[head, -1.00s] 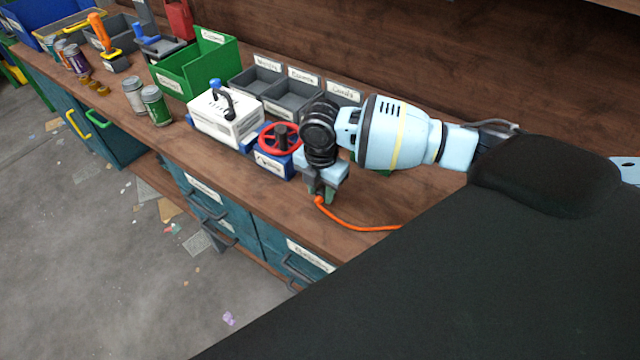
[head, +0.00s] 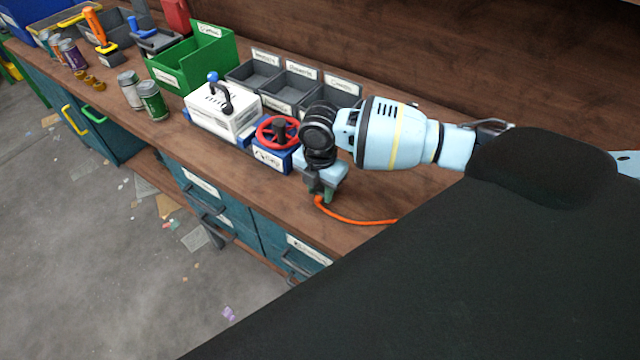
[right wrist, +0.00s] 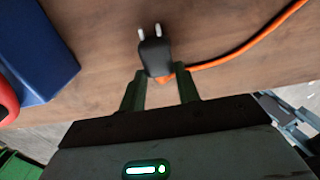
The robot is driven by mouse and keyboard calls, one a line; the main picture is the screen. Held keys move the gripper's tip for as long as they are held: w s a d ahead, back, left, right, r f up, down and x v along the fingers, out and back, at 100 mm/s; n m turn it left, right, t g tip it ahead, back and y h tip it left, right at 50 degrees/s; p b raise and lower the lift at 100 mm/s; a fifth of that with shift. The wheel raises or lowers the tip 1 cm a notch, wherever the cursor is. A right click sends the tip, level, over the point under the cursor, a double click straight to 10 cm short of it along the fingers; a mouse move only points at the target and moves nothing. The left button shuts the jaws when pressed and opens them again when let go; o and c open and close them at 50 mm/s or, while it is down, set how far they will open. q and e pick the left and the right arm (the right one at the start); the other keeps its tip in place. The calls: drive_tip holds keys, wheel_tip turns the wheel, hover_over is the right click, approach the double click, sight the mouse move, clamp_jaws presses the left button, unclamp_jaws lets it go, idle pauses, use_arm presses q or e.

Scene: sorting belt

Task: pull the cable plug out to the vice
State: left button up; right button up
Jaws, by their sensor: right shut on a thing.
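The cable plug (right wrist: 152,52) is black with two pale metal prongs, and its orange cable (right wrist: 245,47) trails off to the upper right. My right gripper (right wrist: 160,85) has its fingers on either side of the plug's rear, shut on it, with the prongs pointing away from the palm. In the head view my right gripper (head: 322,190) points down over the front part of the bench, and the orange cable (head: 352,219) runs right from it. The plug itself is hidden there. I cannot surely pick out the vice. My left gripper is not in view.
A blue block with a red handwheel (head: 278,132) stands just left of my right gripper. Beyond it are a white box with a black lever (head: 215,118), grey bins (head: 290,85), a green bin (head: 190,72) and cans (head: 153,102). Bench front near the gripper is clear.

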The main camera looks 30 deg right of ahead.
drive_tip(key=o, duration=1.1)
drive_tip(key=shift+o, duration=0.2)
drive_tip(key=shift+r+p, duration=0.3)
drive_tip(key=shift+r, duration=3.65)
